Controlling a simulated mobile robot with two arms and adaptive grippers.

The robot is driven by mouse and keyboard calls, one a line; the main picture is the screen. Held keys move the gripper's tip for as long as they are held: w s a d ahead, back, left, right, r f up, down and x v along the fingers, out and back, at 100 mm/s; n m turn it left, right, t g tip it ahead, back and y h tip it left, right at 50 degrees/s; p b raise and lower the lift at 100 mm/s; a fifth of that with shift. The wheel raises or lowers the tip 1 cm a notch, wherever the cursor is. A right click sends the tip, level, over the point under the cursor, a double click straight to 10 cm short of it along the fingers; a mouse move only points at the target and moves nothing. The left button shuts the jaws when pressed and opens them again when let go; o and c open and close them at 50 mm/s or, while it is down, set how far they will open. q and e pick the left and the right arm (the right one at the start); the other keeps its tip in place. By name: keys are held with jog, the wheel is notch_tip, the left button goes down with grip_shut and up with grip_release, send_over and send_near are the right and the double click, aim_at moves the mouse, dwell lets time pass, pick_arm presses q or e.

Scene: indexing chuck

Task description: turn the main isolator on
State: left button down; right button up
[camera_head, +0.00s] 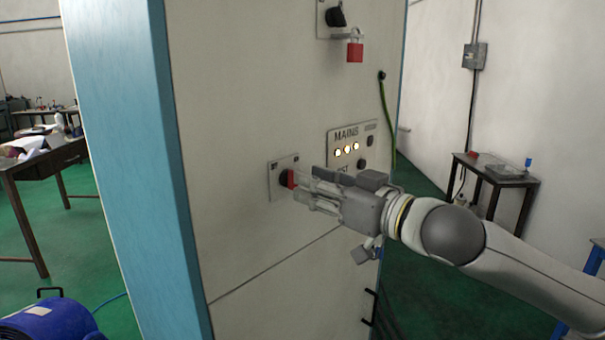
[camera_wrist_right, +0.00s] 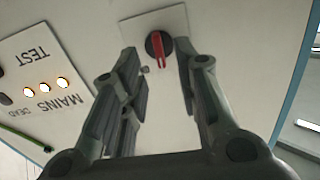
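A rotary switch with a red handle on a black round base (camera_head: 285,179) is mounted on a light plate on the cabinet front; I take it for the main isolator. In the right wrist view its red handle (camera_wrist_right: 161,51) lies in line with the fingers, between the two fingertips. My right gripper (camera_head: 306,190) is open in front of the switch, and its fingers (camera_wrist_right: 158,62) are on either side of the handle with gaps visible. Whether the fingertips reach past the handle's front is unclear. My left gripper is not in view.
A MAINS panel (camera_head: 350,148) with lit lamps is right of the switch. Above, another black rotary switch (camera_head: 335,17) has a red padlock (camera_head: 355,52) below it. A green cable (camera_head: 388,115) hangs at the cabinet's right edge. A small table (camera_head: 490,180) stands behind right.

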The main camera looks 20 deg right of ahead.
aim_at(291, 180)
jog(key=x, duration=0.3)
jog(key=shift+p, duration=0.35)
grip_shut()
